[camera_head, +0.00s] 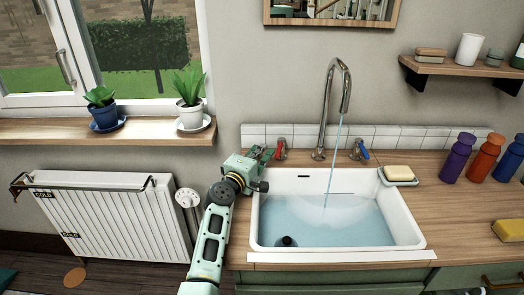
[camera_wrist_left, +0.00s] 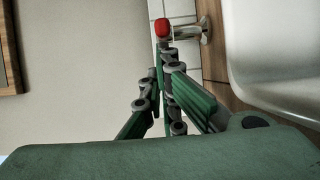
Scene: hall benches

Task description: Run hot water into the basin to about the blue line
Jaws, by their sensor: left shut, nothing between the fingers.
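The white basin (camera_head: 412,225) is set in the wooden counter and holds bluish water (camera_head: 330,222). A thin stream (camera_head: 333,160) runs into it from the curved metal spout (camera_head: 325,105). A thin dark line shows on the basin's back wall; I cannot tell if it is the blue line. The red-marked tap (camera_head: 281,149) is left of the spout and the blue-marked tap (camera_head: 360,149) is right of it. My left gripper (camera_head: 266,155) is shut and empty beside the red tap. In the left wrist view the red tap end (camera_wrist_left: 162,28) is just beyond the fingertips (camera_wrist_left: 162,55); contact is unclear.
A soap dish (camera_head: 403,183) with soap is at the basin's right rear corner. Purple (camera_head: 457,158) and orange (camera_head: 485,158) bottles stand further right, near a yellow sponge (camera_head: 510,229). A radiator (camera_head: 115,220) and potted plants are left.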

